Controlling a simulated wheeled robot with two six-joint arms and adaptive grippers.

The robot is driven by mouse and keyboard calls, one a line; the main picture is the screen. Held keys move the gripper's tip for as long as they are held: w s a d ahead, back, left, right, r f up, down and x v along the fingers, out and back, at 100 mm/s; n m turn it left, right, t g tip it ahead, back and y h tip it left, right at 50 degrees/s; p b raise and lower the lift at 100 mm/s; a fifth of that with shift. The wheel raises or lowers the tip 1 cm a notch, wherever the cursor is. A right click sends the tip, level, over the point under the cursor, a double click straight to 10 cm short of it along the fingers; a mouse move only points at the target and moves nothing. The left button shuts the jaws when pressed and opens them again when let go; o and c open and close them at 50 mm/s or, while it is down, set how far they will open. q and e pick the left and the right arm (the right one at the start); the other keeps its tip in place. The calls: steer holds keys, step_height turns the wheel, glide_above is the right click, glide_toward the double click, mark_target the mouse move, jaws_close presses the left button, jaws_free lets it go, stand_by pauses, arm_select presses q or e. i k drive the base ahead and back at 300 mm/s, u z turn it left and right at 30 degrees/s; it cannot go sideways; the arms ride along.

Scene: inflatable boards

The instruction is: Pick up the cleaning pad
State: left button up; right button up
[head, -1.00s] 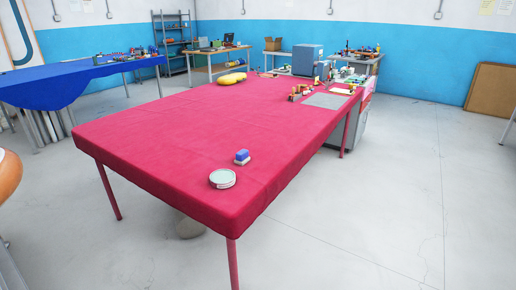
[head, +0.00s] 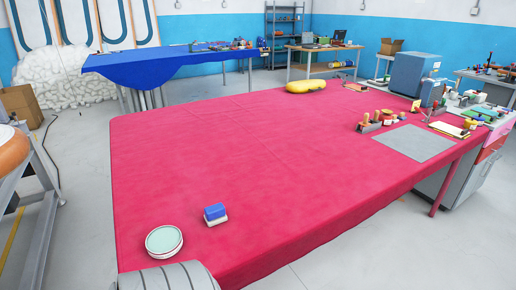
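The cleaning pad (head: 215,214), a small block with a blue top and a white base, lies on the red-covered table (head: 240,160) near its front edge. A round tin (head: 164,242) with a pale lid sits just to its left and nearer, apart from it. Neither of my grippers shows in the head view. Nothing covers the pad from above.
A grey rounded shape (head: 168,278) at the bottom edge hides part of the table's front; I cannot tell what it is. A grey mat (head: 413,143), small bottles and a yellow item (head: 306,87) lie farther back. The table's middle is clear.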

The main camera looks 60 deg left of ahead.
mark_target(215, 214)
steer(key=i, duration=1)
steer(key=u, duration=2.65)
